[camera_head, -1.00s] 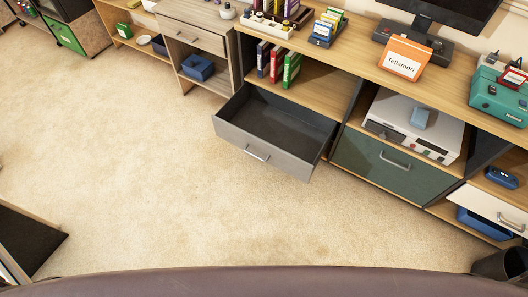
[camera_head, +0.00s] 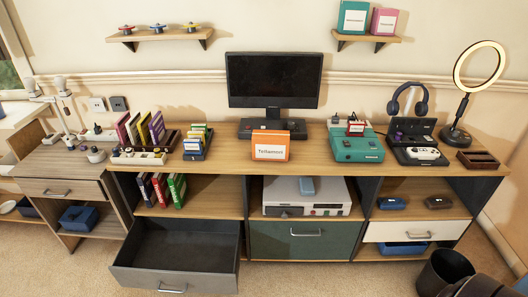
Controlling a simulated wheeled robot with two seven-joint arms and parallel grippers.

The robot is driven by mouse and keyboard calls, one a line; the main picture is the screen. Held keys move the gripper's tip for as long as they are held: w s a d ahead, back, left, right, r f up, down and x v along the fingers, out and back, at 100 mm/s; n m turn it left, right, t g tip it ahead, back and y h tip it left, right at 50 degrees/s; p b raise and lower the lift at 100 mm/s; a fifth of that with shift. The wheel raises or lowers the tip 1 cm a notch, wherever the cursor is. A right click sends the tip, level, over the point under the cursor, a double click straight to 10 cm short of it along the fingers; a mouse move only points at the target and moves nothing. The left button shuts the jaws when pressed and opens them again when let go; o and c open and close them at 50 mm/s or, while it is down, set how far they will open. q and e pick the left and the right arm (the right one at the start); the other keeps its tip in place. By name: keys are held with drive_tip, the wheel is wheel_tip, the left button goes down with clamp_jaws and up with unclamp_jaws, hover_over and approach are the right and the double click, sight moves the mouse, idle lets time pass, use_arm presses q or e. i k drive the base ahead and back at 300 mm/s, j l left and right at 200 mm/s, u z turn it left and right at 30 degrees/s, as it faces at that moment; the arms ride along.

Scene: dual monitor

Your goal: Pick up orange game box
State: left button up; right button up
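The orange game box (camera_head: 270,146) stands upright on the wooden desk top, in front of the monitor (camera_head: 274,82). Its face carries a white label that reads Tellamori. Nothing blocks my view of its front, and it hides part of the monitor's dark base. Neither of my grippers can be made out in the head view, and nothing touches the box.
A grey drawer (camera_head: 174,278) stands open at the lower left. A teal console (camera_head: 357,147) sits right of the box, and a blue cartridge holder (camera_head: 196,144) sits left. Clear desk lies on both sides of the box. A black bin (camera_head: 441,269) stands lower right.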

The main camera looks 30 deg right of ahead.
sight(266, 145)
drive_tip(key=i+z, duration=0.3)
drive_tip(key=i, duration=0.15)
drive_tip(key=i+j+z, duration=0.1)
drive_tip(key=i+z, duration=0.2)
drive_tip(key=i, duration=0.1)
